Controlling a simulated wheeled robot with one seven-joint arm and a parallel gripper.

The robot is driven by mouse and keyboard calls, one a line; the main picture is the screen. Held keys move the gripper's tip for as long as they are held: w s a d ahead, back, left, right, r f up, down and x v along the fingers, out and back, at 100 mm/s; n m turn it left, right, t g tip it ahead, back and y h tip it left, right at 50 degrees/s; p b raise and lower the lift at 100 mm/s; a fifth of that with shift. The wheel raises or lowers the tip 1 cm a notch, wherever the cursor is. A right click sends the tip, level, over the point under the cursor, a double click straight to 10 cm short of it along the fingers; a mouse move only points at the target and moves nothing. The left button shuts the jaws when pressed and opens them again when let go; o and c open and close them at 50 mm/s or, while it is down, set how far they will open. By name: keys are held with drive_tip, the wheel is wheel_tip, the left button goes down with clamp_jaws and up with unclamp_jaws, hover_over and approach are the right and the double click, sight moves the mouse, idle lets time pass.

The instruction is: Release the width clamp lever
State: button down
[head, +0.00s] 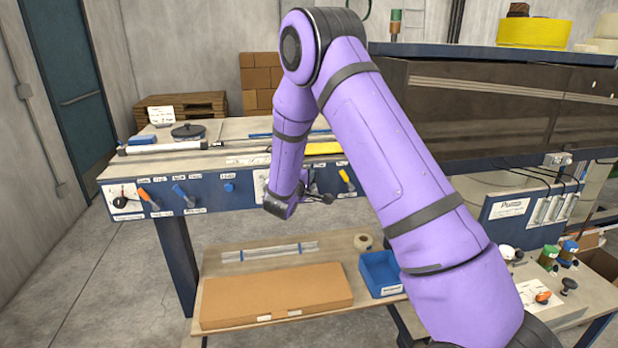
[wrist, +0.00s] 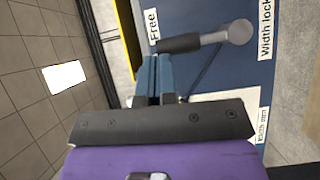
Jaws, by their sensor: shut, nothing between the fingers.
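The width clamp lever (wrist: 182,43) shows in the wrist view with a black grip and a round grey hub at its right. It lies on the blue panel, and its grip end is beside the "Free" label (wrist: 153,24). The "Width lock" label (wrist: 265,30) is beyond the hub. My gripper (wrist: 156,60) is shut and empty, its blue-grey fingertips right at the end of the grip. I cannot tell whether they touch it. In the head view my wrist is in front of the bench panel, and the lever is hard to make out there.
The blue bench panel (head: 235,194) carries other levers, including an orange one (head: 148,195) and a yellow one (head: 345,176). A cardboard box (head: 275,296) and a blue bin (head: 381,273) sit on the lower shelf. A dark machine (head: 470,110) stands at the right.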

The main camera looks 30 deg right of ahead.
drive_tip(key=shift+s+d+r+m+g+y, duration=0.1)
drive_tip(key=shift+s+d+m+g+y, duration=0.1)
drive_tip(key=shift+d+m+y, duration=0.35)
drive_tip(key=shift+s+d+r+m+g+y, duration=0.15)
drive_tip(key=shift+s+d+m+y, duration=0.1)
drive_tip(key=shift+d+m, duration=0.5)
drive_tip(key=shift+s+d+f+m+g+y, duration=0.15)
drive_tip(key=shift+d+m+y, duration=0.3)
drive_tip(key=shift+d, duration=0.35)
drive_tip(key=shift+r, duration=0.1)
